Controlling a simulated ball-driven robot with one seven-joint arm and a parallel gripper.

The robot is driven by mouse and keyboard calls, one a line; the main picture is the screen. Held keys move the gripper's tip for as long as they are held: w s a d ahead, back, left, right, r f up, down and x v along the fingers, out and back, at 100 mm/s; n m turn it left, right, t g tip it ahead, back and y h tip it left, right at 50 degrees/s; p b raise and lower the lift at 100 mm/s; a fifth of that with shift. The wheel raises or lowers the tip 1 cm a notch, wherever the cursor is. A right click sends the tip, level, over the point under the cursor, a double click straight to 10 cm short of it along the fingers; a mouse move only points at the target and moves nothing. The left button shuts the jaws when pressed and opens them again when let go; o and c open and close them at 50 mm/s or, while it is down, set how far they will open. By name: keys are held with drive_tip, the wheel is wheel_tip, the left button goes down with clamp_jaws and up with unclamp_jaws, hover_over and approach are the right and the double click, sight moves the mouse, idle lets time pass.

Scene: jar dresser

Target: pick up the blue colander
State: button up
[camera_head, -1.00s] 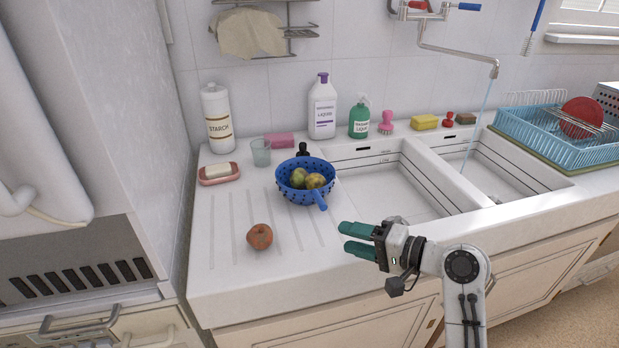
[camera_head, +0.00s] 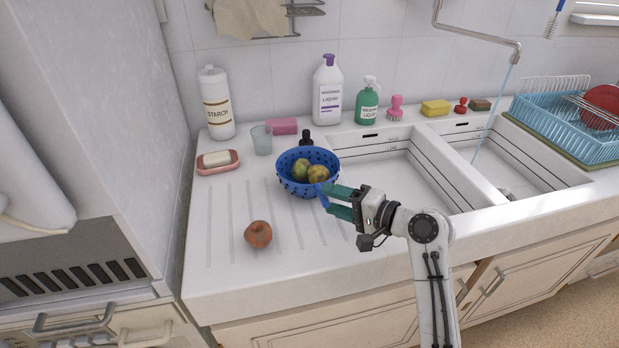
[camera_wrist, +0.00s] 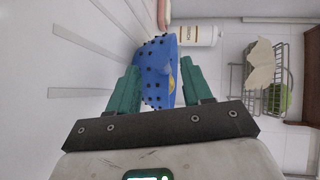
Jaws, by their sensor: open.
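The blue colander (camera_head: 295,186) stands on the white drainboard, left of the sink, with fruit (camera_head: 308,170) inside it. Its handle (camera_head: 323,198) points toward the front right. My gripper (camera_head: 333,202) is open, with its green fingers at the handle, one on either side as far as the head view shows. In the wrist view the colander (camera_wrist: 158,85) lies ahead, between the tips of my gripper (camera_wrist: 160,85). The handle itself is hard to make out there, and I cannot tell whether the fingers touch it.
A brown onion-like item (camera_head: 258,234) lies on the drainboard in front of the colander. A glass (camera_head: 262,140), a soap dish (camera_head: 217,162), a dark small bottle (camera_head: 305,138) and a starch bottle (camera_head: 216,103) stand behind. The sink basin (camera_head: 405,185) is to the right.

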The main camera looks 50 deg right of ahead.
sight(322, 196)
drive_tip(key=shift+p+x, duration=0.3)
drive_tip(key=shift+x, duration=1.65)
drive_tip(key=shift+d+r, duration=0.1)
drive_tip(key=shift+c, duration=0.3)
clamp_jaws()
